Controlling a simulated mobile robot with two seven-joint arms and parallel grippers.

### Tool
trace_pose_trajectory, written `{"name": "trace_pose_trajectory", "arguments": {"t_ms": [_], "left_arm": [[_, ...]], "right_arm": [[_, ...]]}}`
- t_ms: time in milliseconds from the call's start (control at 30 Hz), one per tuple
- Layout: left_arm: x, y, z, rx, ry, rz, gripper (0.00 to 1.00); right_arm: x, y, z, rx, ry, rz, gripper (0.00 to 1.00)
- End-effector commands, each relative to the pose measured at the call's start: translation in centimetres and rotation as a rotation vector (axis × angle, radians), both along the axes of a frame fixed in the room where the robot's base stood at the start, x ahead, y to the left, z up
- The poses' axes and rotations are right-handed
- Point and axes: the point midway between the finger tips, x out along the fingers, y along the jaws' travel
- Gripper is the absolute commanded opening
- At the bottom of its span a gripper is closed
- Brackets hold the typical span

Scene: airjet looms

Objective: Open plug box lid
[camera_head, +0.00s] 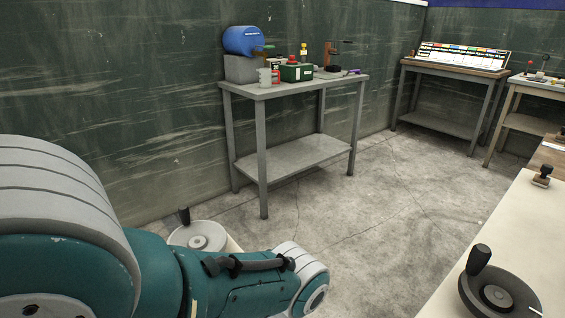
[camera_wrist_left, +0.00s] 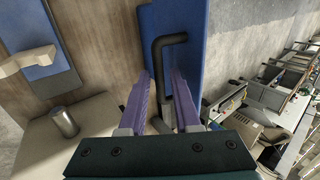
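No plug box lid can be made out for certain in either view. In the left wrist view my left gripper (camera_wrist_left: 163,78) shows two purple fingers with a gap between them. A bent black bar (camera_wrist_left: 172,40) lies in front of a blue panel (camera_wrist_left: 193,65) and runs down into the gap between the fingers. I cannot tell whether the fingers touch it. In the head view a teal and grey arm of mine fills the lower left, with its gripper out of frame. My right gripper is in neither view.
A grey table (camera_head: 262,93) by the wall bears a blue barrel (camera_head: 243,40) and a green box (camera_head: 296,73). A board with coloured labels (camera_head: 463,57) stands farther right. A black handwheel (camera_head: 497,295) is at the lower right. The concrete floor between is clear.

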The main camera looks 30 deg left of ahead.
Motion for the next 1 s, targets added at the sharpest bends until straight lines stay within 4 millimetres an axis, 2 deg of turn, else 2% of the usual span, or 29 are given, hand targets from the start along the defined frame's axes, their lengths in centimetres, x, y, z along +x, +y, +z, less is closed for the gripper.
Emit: {"name": "trace_pose_trajectory", "arguments": {"t_ms": [33,100,433,800,1000], "left_arm": [[0.0,0.0,0.0,0.001,0.000,0.000,0.38],[0.0,0.1,0.0,0.002,-0.001,0.000,0.45],[0.5,0.0,0.6,0.003,-0.003,-0.001,0.45],[4.2,-1.4,6.4,0.001,-0.006,-0.001,0.45],[5.2,-1.8,8.0,0.003,-0.001,-0.001,0.45]], "right_arm": [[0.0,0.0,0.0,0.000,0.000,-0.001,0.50],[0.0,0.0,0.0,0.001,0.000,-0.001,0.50],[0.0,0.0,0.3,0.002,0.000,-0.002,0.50],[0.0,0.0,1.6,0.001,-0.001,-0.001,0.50],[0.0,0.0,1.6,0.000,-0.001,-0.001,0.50]]}}
